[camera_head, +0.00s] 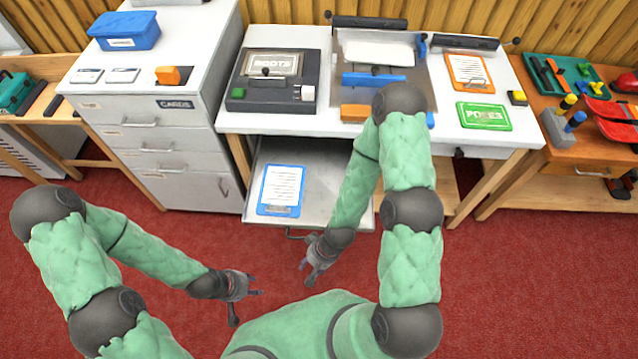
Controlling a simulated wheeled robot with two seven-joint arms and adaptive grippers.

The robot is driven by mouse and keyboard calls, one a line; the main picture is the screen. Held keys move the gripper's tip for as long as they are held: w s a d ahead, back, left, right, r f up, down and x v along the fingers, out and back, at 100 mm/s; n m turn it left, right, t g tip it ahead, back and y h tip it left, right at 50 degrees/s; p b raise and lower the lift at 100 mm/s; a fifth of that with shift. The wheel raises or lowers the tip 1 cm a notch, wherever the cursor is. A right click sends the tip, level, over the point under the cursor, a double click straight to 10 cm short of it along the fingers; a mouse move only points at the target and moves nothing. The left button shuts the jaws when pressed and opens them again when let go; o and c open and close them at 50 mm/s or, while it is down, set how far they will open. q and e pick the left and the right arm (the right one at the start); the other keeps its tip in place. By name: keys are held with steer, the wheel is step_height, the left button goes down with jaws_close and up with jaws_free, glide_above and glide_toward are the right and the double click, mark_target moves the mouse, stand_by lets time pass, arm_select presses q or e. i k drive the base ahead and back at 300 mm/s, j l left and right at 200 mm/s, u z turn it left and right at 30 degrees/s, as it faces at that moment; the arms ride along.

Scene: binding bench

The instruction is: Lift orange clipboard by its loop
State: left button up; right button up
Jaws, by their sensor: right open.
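The orange clipboard (468,71) lies flat on the right part of the white bench, with a printed white sheet on it. A small loop or clip shows at its near edge, too small to make out well. My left gripper (259,285) is low over the red floor, left of centre, empty, with its fingers apart. My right gripper (305,277) is open and empty, in front of the pulled-out drawer. Both grippers are well apart from the clipboard, and my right arm reaches up between them and the bench.
A green card (484,116) lies just in front of the orange clipboard, and a small black-yellow block (517,98) stands to its right. A dark bar (464,43) is behind it. The open drawer (335,195) holds a blue clipboard (281,188). A paper machine (372,75) stands left.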

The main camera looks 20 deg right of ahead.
mark_target(469, 73)
steer(key=k+l+z, duration=0.3)
steer(key=i+z, duration=0.1)
steer(key=z, duration=1.2)
steer(key=u, duration=0.55)
steer(key=i+l+u, duration=0.15)
steer(key=l+u, duration=0.2)
steer(key=u, duration=0.15)
steer(key=l+u, duration=0.45)
steer(key=i+l+u, duration=0.1)
steer(key=l+u, duration=0.4)
steer(key=j, duration=0.1)
